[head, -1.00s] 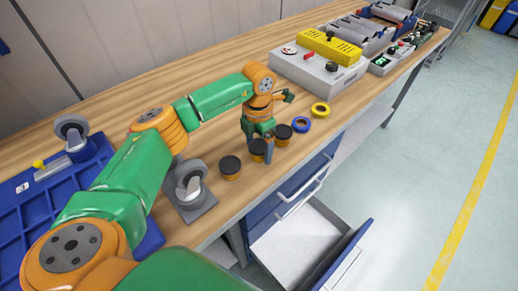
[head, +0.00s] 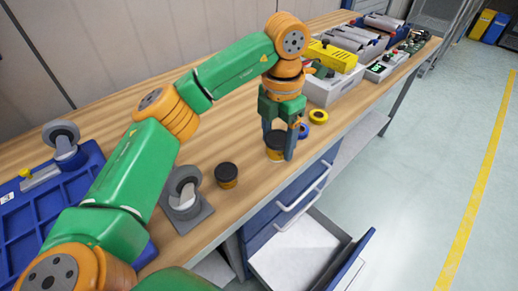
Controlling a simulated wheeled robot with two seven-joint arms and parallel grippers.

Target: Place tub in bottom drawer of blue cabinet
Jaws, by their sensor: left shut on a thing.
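My left gripper (head: 280,150) is shut on a tub (head: 275,154) with a black lid and a yellow-orange body, near the workbench's front edge. The tub seems raised a little above the bench, though the gap is hard to judge. Another such tub (head: 227,182) stands upright on the bench to the left. The blue cabinet (head: 262,216) is under the bench, with pale handles. Its bottom drawer (head: 296,246) is pulled out and its visible pale floor is bare. The drawer lies below and in front of the gripper. My right gripper is not in view.
A caster wheel on a grey plate (head: 190,213) and a blue tray (head: 28,222) are on the left of the bench. The floor right is clear.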

